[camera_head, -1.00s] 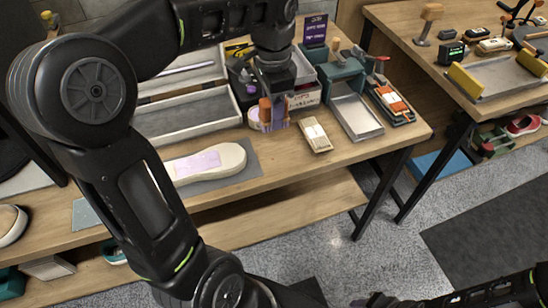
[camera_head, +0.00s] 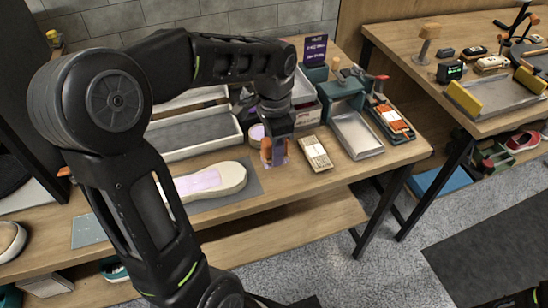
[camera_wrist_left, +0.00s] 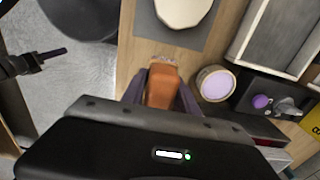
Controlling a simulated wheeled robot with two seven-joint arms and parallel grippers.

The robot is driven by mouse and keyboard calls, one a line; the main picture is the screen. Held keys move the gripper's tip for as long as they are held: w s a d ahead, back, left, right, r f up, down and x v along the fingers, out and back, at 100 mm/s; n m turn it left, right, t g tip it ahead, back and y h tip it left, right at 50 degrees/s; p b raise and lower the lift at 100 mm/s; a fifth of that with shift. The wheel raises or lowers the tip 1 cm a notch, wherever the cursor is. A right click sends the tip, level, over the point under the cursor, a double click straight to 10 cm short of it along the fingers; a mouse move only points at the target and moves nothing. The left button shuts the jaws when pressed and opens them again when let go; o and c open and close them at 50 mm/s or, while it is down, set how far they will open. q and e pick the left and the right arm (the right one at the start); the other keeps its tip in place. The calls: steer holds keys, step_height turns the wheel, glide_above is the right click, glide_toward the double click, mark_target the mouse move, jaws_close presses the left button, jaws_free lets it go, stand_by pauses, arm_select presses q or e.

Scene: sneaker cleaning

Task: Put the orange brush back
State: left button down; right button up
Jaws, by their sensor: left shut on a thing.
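My left gripper (camera_head: 273,152) is shut on the orange brush (camera_head: 266,150) near the front edge of the wooden table, right of the cream shoe (camera_head: 232,176) on its grey mat (camera_head: 254,186). In the left wrist view the orange brush (camera_wrist_left: 163,88) stands between the two purple-grey fingers (camera_wrist_left: 162,96). Whether the brush touches the table is unclear. A round tub with lilac contents (camera_head: 257,131) is just behind the gripper; it also shows in the left wrist view (camera_wrist_left: 215,83). My right gripper is out of view.
A cream block-like item (camera_head: 316,153) lies right of the gripper. Beyond it are a metal tray (camera_head: 358,138), a teal box (camera_head: 341,103) and an orange-topped tool (camera_head: 393,120). A grey-lined white tray (camera_head: 190,135) is behind the shoe. The table's front edge is close.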

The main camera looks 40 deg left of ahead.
arm_select(q)
steer(key=shift+f, duration=1.85)
steer(key=shift+f, duration=0.15)
steer(key=c, duration=0.9)
jaws_free()
steer(key=shift+c, duration=0.2)
step_height(320, 180, up, 12)
steer(key=shift+r, duration=0.15)
